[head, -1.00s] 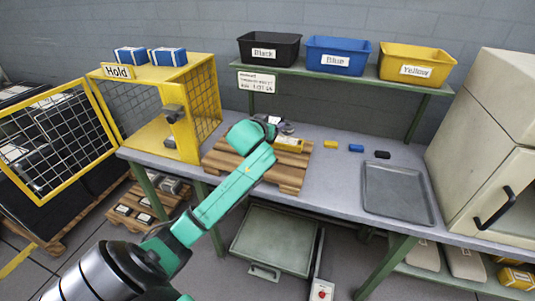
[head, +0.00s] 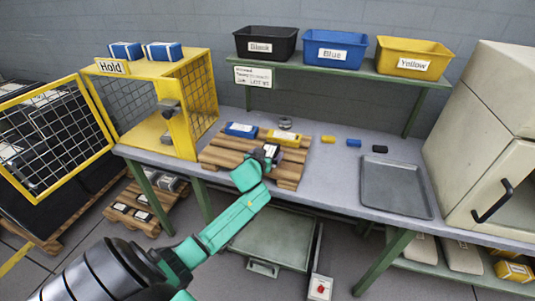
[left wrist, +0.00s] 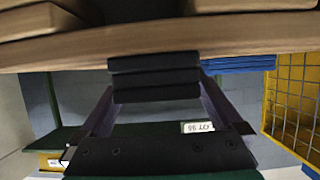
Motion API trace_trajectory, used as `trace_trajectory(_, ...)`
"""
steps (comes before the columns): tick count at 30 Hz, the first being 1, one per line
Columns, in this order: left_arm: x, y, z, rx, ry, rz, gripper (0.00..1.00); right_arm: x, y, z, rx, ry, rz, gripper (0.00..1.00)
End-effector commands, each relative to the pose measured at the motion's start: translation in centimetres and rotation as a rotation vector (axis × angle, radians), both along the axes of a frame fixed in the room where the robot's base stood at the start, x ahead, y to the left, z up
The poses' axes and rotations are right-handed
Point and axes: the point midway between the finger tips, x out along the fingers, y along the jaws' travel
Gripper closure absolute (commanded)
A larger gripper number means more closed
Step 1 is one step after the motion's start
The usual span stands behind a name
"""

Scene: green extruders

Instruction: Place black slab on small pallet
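The black slab (head: 271,151), with a pale label, is at the front middle of the small wooden pallet (head: 289,182) on the bench. My left gripper (head: 264,157) is over this front part. In the left wrist view, which is upside down, the dark layered slab (left wrist: 155,80) lies between the two fingertips (left wrist: 155,95), and they appear to meet its sides. The slab overlaps the pallet boards (left wrist: 240,35) there; I cannot tell whether it touches them. A blue slab (head: 240,129) and a yellow slab (head: 285,137) lie on the pallet's back half. My right gripper is out of view.
A yellow mesh Hold cage (head: 205,95) stands left of the pallet, its door open. A grey tray (head: 395,190) and small yellow, blue and black pieces (head: 379,149) lie to the right. Black, blue and yellow bins (head: 412,57) stand on the shelf above.

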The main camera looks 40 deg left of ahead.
Motion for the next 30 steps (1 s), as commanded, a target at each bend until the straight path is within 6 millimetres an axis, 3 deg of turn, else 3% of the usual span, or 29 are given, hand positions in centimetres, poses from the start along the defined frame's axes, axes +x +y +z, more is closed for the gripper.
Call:
trace_trajectory(8,-1.1,-0.4,0.5,0.000,-0.001,-0.001,0.00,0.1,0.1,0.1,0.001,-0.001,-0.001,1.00)
trace_trajectory(22,-9.6,-3.3,4.1,0.000,0.000,0.000,0.00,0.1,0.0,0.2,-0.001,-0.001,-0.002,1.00)
trace_trajectory(30,-10.5,-3.6,4.7,0.000,-0.002,0.001,0.00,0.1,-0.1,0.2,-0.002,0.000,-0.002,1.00)
